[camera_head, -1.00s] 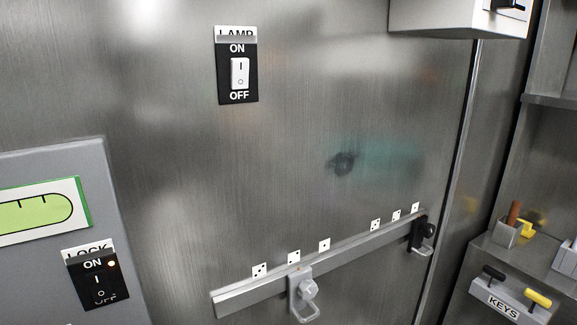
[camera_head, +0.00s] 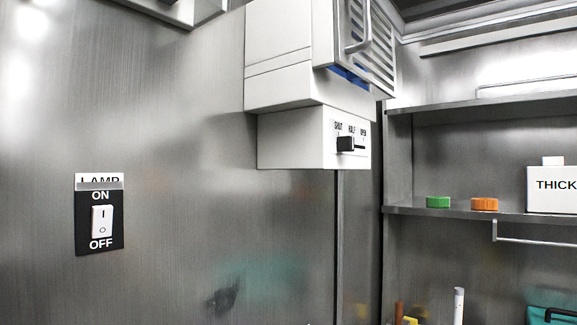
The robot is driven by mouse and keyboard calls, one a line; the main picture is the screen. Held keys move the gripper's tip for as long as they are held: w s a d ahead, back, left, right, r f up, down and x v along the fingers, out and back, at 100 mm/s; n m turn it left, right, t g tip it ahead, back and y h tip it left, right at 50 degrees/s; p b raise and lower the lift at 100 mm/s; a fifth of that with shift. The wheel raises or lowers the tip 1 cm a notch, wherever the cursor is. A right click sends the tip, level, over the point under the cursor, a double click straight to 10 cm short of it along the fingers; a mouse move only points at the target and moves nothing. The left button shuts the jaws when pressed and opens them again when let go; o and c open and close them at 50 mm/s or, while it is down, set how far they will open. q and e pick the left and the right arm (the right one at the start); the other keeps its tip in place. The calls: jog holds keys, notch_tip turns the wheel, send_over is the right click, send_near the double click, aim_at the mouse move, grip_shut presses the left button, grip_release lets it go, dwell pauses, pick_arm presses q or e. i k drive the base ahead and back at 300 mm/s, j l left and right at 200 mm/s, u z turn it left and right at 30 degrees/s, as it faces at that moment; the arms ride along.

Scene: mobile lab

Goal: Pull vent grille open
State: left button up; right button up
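The vent grille (camera_head: 372,62) is a pale slatted panel on the front of a white wall box (camera_head: 278,62), at the top middle of the head view. A curved metal handle (camera_head: 360,32) stands out from it. A strip of blue shows just below the grille's lower edge. Under the box, a smaller white unit has a black slider (camera_head: 347,144) beside the labels SHUT, HALF and OPEN; it sits near the SHUT end. The top of the grille is cut off by the frame. Neither of my grippers shows.
A lamp switch (camera_head: 100,215) is on the metal wall at left. At right, a metal shelf (camera_head: 400,209) holds a green cap (camera_head: 438,202), an orange cap (camera_head: 484,204) and a white box (camera_head: 552,190) marked THICK. The space below the vent box looks clear.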

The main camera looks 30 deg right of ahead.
aim_at(346, 48)
jog(key=z, duration=1.25)
